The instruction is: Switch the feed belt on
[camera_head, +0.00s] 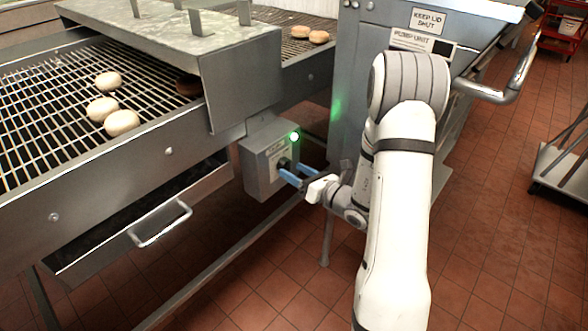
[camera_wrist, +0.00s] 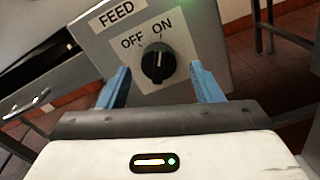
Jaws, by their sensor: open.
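The grey feed switch box (camera_head: 254,160) hangs under the belt's side, with a lit green lamp (camera_head: 294,136) on top. In the wrist view its plate (camera_wrist: 196,45) reads FEED, OFF and ON. The black knob (camera_wrist: 158,63) sits below those words, and its pale mark points up toward ON. My gripper (camera_head: 287,171) is in front of the box. Its blue fingers are open on either side of the knob in the wrist view (camera_wrist: 162,84), with gaps to it. Whether the fingertips touch the plate, I cannot tell.
The wire-mesh belt (camera_head: 50,100) carries several round buns (camera_head: 122,122) at left; two more (camera_head: 318,37) lie beyond the metal hood (camera_head: 180,40). A drawer handle (camera_head: 160,224) juts out below. The pump unit cabinet (camera_head: 350,60) stands right of the box.

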